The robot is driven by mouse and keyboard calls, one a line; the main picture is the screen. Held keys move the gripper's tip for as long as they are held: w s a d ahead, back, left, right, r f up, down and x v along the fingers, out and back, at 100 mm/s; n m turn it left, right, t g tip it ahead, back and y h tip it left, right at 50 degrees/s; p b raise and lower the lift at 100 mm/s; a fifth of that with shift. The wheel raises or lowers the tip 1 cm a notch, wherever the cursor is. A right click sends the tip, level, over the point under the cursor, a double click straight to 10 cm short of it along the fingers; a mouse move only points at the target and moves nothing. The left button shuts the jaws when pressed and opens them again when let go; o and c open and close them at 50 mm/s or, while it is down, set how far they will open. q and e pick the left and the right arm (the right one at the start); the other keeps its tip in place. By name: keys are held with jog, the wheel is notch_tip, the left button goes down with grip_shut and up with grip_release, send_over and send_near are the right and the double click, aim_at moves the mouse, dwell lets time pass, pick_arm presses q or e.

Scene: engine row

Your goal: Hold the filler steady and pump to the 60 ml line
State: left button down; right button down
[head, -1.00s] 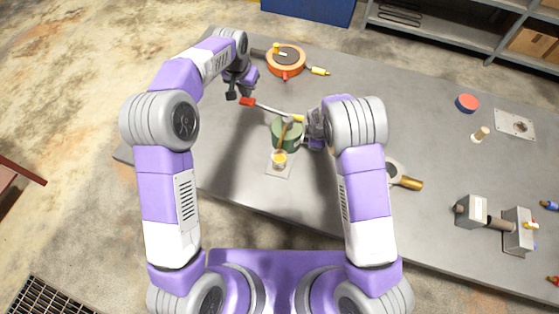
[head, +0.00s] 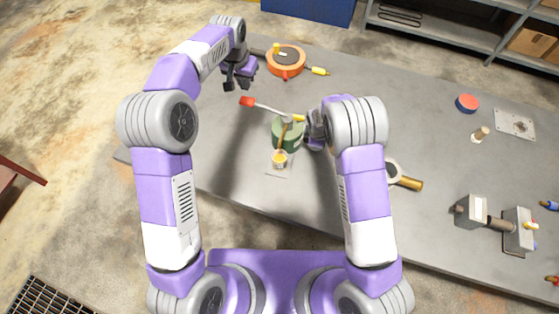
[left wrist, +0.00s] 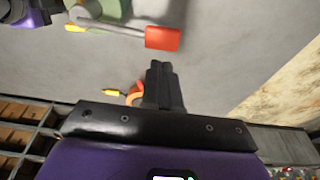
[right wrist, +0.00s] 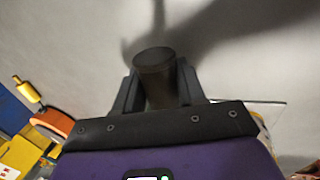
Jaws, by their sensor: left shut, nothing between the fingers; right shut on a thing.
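The filler (head: 284,136) is a green cylinder with a lever. The lever's red grip (head: 246,101) points left in the head view; it also shows in the left wrist view (left wrist: 163,38). A small cup (head: 279,159) with yellowish content stands before the filler; its markings are too small to read. My left gripper (head: 229,87) is shut and empty, apart from the red grip and just behind it; its closed fingers show in the left wrist view (left wrist: 160,68). My right gripper (head: 310,140) is beside the filler, shut on a dark cylindrical part (right wrist: 155,64), probably the filler's handle.
An orange round device (head: 286,61) with a yellow-tipped hose stands at the back of the grey table (head: 400,110). A ring tool (head: 404,181) with a brass handle lies right of my right arm. A red-and-blue puck (head: 467,103) and grey blocks (head: 472,211) are farther right.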

pick_arm(q)
jog(key=shift+r, duration=0.9)
pick_arm(e)
jog(key=c, duration=0.6)
grip_release()
